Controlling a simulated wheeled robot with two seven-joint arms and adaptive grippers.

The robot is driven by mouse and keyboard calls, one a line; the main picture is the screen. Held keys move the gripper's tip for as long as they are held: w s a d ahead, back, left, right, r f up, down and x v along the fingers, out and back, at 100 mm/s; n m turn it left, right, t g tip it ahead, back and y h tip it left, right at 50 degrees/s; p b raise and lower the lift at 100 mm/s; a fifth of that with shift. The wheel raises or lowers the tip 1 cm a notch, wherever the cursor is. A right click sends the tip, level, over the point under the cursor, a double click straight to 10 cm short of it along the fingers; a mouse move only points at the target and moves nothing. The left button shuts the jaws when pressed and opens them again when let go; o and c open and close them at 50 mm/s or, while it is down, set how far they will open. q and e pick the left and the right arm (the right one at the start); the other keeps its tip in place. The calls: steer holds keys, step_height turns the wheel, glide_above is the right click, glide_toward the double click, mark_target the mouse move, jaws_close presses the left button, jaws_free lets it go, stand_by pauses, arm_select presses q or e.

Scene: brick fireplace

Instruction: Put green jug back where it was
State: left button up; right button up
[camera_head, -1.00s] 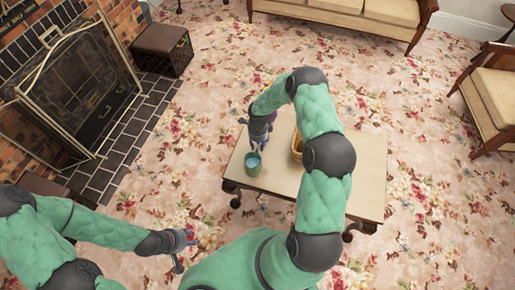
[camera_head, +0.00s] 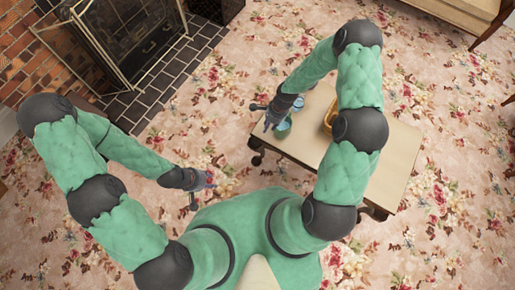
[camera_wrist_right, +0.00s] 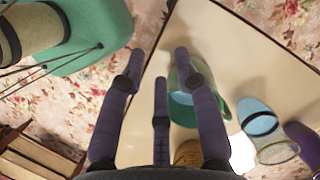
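The green jug (camera_head: 283,128) stands near the left end of the cream-topped table (camera_head: 400,148) in the head view. It also shows in the right wrist view (camera_wrist_right: 184,108), partly hidden behind one finger. My right gripper (camera_head: 268,113) is over that end of the table, close beside the jug. Its dark fingers are spread in the wrist view (camera_wrist_right: 160,75), and I see no firm hold on the jug. My left gripper (camera_head: 205,190) hangs over the carpet left of the table, with its fingers apart and empty.
A yellow-brown basket (camera_head: 329,120) stands on the table near the jug. A blue-topped cup (camera_wrist_right: 259,118) shows beside the jug in the wrist view. The carpet around is open.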

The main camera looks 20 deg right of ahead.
steer(key=s+a+n+y, duration=0.1)
steer(key=s+a+n, duration=0.9)
steer(key=s+n, duration=0.4)
steer(key=shift+s+a+r, duration=0.25)
steer(key=shift+s+a, duration=0.1)
steer(key=shift+s, duration=0.6)
